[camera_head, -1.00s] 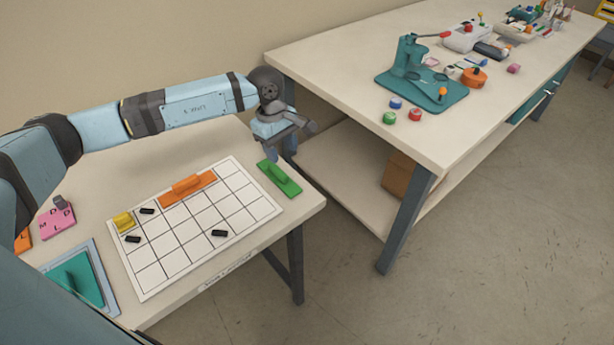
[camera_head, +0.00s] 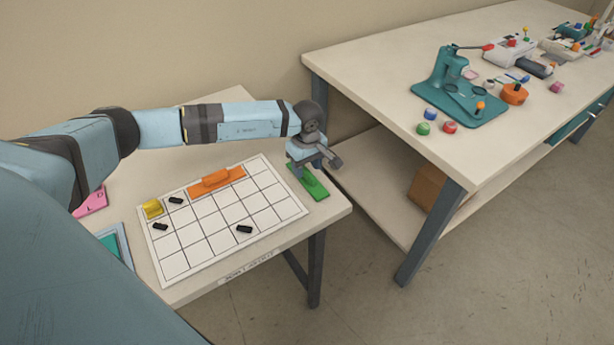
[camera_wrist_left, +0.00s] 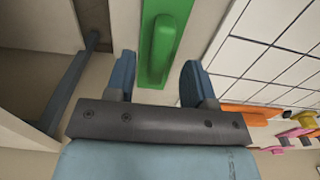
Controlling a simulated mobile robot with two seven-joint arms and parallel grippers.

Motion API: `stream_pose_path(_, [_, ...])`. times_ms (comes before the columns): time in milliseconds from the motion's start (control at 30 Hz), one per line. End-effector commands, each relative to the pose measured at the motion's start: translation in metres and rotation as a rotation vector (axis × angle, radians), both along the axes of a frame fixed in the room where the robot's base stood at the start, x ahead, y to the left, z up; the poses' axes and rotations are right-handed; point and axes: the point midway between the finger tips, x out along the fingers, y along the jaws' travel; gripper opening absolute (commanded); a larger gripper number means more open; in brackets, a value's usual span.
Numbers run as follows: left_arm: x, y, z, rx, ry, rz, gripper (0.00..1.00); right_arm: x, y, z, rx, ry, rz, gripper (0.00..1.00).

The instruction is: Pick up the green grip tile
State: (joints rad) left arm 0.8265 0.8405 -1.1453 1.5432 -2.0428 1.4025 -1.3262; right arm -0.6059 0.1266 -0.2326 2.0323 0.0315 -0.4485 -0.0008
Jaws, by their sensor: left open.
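The green grip tile (camera_head: 316,188) lies on the small table just right of the gridded board, near the table's right edge. It has a raised green grip along its middle. In the left wrist view the green tile (camera_wrist_left: 165,40) runs up from between the fingers, its near end between or just beyond the fingertips. My left gripper (camera_head: 305,177) is open over the tile and hides part of it in the head view. In the left wrist view its two blue fingers (camera_wrist_left: 158,80) stand apart with nothing held. My right gripper does not show.
The white gridded board (camera_head: 205,240) holds an orange grip tile (camera_head: 217,180), a yellow piece (camera_head: 152,208) and several small black pieces. A pink tile (camera_head: 92,203) lies at the left. A larger workbench (camera_head: 400,75) with a teal press (camera_head: 455,90) stands beyond a gap.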

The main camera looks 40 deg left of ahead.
Motion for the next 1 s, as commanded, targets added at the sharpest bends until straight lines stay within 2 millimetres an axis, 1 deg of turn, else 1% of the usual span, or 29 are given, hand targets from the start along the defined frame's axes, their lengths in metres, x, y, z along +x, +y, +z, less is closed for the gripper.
stream_pose_path(100, [0.000,-0.001,-0.017,-0.001,0.003,0.002,0.49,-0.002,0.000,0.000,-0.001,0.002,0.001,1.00])
stream_pose_path(200, [0.000,0.000,-0.024,-0.001,0.001,0.001,0.49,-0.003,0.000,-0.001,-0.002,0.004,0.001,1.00])
stream_pose_path(433, [0.001,0.000,-0.026,0.000,-0.001,0.001,0.49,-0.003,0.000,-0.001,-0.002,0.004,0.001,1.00])
stream_pose_path(467, [0.001,0.000,-0.026,-0.001,-0.001,0.001,0.47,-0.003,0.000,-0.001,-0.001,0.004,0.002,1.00])
stream_pose_path(500, [0.001,0.000,-0.026,-0.001,-0.001,0.001,0.37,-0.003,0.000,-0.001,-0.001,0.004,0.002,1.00])
stream_pose_path(567, [0.001,0.000,-0.026,-0.001,-0.001,0.001,0.24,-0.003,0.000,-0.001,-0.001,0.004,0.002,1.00])
stream_pose_path(600, [0.001,0.000,-0.026,-0.001,-0.001,0.001,0.14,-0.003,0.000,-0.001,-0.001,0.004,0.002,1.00])
stream_pose_path(667, [0.001,0.000,-0.026,-0.001,-0.001,0.001,0.01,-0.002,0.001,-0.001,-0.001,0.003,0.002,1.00])
stream_pose_path(1000, [0.001,0.000,-0.024,-0.001,-0.001,0.001,0.00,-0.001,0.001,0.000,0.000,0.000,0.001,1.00])
